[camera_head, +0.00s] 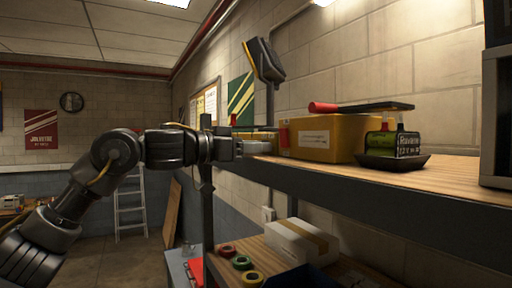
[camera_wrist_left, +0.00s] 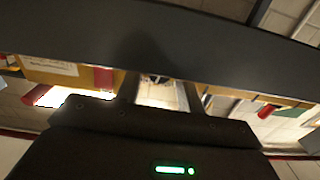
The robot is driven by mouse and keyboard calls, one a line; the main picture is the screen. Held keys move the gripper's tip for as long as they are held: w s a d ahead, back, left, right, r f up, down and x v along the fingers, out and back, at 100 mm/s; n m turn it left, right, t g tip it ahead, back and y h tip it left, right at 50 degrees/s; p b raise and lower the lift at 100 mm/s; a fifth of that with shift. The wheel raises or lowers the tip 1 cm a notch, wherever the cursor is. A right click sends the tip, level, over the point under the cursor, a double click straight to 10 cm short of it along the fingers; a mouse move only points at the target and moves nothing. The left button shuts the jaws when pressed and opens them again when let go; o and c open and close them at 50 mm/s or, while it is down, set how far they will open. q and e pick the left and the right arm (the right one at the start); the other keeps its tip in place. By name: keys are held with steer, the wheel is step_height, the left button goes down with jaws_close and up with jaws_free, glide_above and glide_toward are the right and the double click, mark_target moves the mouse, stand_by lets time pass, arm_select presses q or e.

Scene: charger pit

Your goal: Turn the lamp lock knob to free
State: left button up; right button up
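A dark lamp head (camera_head: 265,60) with a yellow edge stands on a thin post (camera_head: 270,105) at the back of the shelf. I cannot make out its lock knob. My left gripper (camera_head: 262,147) is at the shelf's front edge, below and in front of the lamp, apart from it. In the left wrist view, a bright gap shows between the two dark fingers (camera_wrist_left: 161,95), and nothing is held there. My right gripper is in neither view.
The wooden shelf (camera_head: 458,172) has a dark front edge, which crosses the left wrist view (camera_wrist_left: 160,40). On it are a yellow box (camera_head: 345,137), a red-handled tool (camera_head: 325,107) and a black tray (camera_head: 392,162) with batteries. Tape rolls (camera_head: 242,263) lie below.

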arm_select(q)
steer(key=c, duration=0.7)
steer(key=shift+m, duration=0.8)
steer(key=o, duration=1)
